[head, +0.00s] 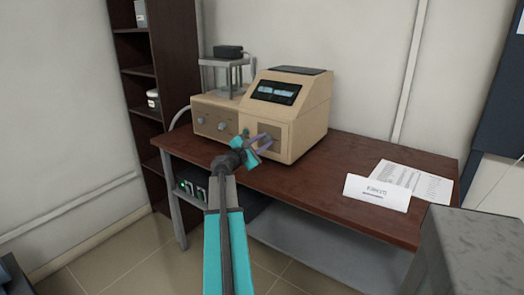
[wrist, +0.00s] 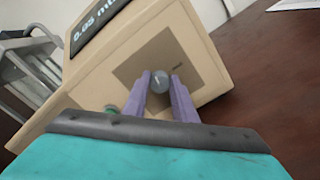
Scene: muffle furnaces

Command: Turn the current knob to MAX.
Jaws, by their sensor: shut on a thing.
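The knob (wrist: 160,80) is a small grey round dial with a pale mark on its face. It sits on a darker square panel (wrist: 135,68) on the front of a beige instrument (head: 300,112). My gripper (wrist: 160,84) has its two purple fingers on either side of the knob, shut on it. In the head view my gripper (head: 265,144) reaches the instrument's lower front, and its fingers hide the knob there. A small dark label is right of the knob.
A lower beige unit (head: 214,118) with two knobs and a glass-sided stand (head: 226,74) is left of the instrument. A small green part (wrist: 111,108) shows left of my fingers. A white card (head: 377,192) and a printed sheet (head: 412,180) lie right on the brown table (head: 310,185).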

